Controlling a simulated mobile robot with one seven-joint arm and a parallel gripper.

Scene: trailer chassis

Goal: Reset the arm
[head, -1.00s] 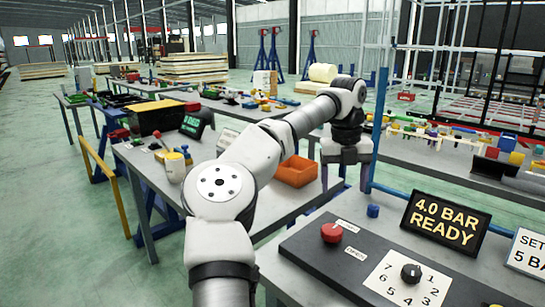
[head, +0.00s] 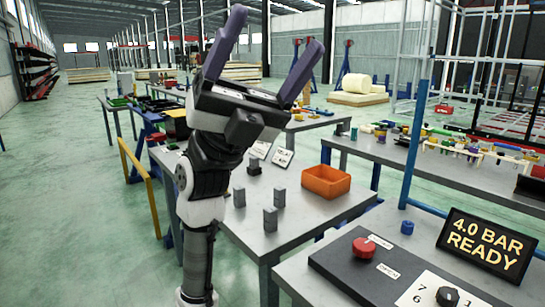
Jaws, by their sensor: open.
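My gripper (head: 268,45) is in the head view, raised at the upper left of centre. Its two purple fingers point up and stand wide apart, with nothing between them. My arm rises nearly upright from the bottom edge below it, in front of the left part of the near table (head: 320,208). The gripper is clear of the objects on the tables. The arm hides part of the table behind it.
An orange bin (head: 326,181) and several grey blocks (head: 270,219) stand on the near table. At lower right are a panel with a red knob (head: 364,247), a black dial (head: 447,296) and a "4.0 BAR READY" display (head: 487,245). A blue post (head: 413,145) rises beside them. Green floor lies open at left.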

